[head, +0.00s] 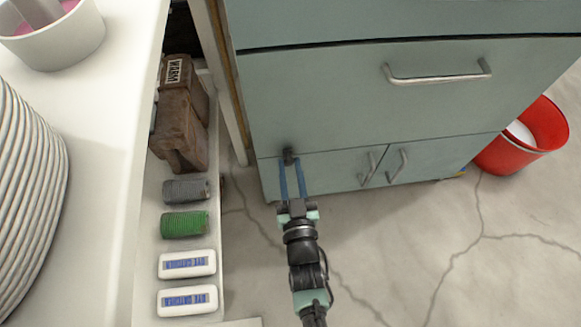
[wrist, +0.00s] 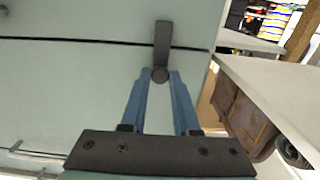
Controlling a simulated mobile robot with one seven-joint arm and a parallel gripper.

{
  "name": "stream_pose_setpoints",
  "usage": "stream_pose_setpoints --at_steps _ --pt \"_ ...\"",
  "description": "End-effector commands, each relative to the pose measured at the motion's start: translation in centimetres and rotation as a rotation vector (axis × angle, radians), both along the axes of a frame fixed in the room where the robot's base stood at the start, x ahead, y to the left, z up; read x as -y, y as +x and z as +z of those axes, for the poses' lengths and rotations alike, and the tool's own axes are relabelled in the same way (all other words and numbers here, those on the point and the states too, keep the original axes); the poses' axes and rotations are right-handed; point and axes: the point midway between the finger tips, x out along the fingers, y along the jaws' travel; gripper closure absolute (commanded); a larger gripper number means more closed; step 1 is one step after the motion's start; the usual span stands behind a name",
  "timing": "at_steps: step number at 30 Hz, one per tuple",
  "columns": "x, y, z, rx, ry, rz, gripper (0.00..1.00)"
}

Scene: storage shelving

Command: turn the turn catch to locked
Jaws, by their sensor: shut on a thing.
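The turn catch (wrist: 162,45) is a dark grey bar with a round pivot end, on the pale green cabinet front. In the wrist view its bar points up the picture and lies across the dark gap between two cabinet panels. My gripper (wrist: 160,74) has its two blue fingers on either side of the round end, shut on the catch. In the head view the catch (head: 288,155) is a small dark shape at the fingertips of my gripper (head: 291,165), near the cabinet's left edge. Its bar direction is hard to tell there.
The cabinet has a drawer with a bar handle (head: 437,75) and doors with two handles (head: 397,165) to the right. A white shelf (head: 150,230) at left holds a brown box (head: 180,120) and several small items. A red bucket (head: 535,140) stands at right. Concrete floor (head: 400,250) is clear.

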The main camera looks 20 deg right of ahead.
Motion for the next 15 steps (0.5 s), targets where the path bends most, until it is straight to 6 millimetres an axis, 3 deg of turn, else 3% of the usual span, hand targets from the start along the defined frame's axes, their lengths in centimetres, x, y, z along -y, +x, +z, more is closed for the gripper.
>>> stream_pose_setpoints --at_steps 13,14,15 --pt "-0.01 0.03 0.03 0.004 0.011 0.0 1.0" --pt "-0.01 0.03 0.03 0.004 0.011 0.0 0.69" --pt "-0.01 0.03 0.03 0.004 0.01 0.0 0.62"
